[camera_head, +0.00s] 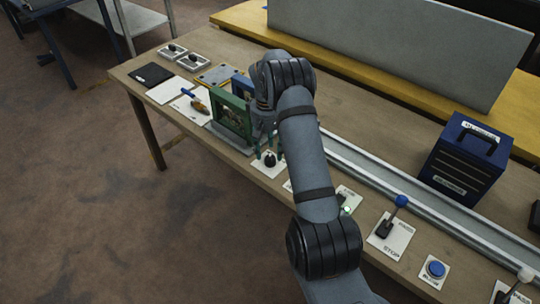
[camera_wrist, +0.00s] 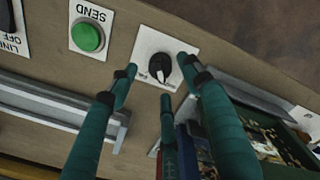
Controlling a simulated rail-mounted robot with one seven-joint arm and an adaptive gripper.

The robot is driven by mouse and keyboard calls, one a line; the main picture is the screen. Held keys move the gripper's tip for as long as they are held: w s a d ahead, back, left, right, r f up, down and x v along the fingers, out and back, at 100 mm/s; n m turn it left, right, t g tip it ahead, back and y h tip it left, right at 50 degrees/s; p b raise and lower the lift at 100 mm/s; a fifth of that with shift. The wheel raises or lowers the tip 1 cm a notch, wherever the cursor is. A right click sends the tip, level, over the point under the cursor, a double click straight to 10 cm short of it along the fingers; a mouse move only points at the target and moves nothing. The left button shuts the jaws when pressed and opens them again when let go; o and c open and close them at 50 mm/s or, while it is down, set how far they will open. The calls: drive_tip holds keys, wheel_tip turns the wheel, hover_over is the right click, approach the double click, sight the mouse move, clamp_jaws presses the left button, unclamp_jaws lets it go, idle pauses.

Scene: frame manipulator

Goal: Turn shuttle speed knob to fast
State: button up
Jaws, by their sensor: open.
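The black knob (camera_wrist: 160,67) sits on a white plate (camera_wrist: 181,41) with small labels that I cannot read clearly. It also shows in the head view (camera_head: 270,160) near the table's front edge. My gripper (camera_wrist: 158,72) has green fingers and is open. In the wrist view its fingertips appear on either side of the knob, with gaps between them and it. Nothing is held. In the head view my gripper (camera_head: 269,151) is just over the plate, and my arm hides part of the area. The knob's exact pointer setting is too small to tell.
A green frame (camera_head: 231,115) stands close beside my gripper. A green SEND button (camera_wrist: 88,37) is on the neighbouring plate. A grey rail (camera_head: 390,176) runs along the table behind. A blue-knobbed lever (camera_head: 391,219), a blue button (camera_head: 436,269) and a blue box (camera_head: 462,158) are to the right.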

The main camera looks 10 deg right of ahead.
sight(270, 156)
drive_tip(key=shift+d+f, duration=0.1)
drive_tip(key=shift+f, duration=1.85)
drive_tip(key=shift+c, duration=0.4)
drive_tip(key=c, duration=1.1)
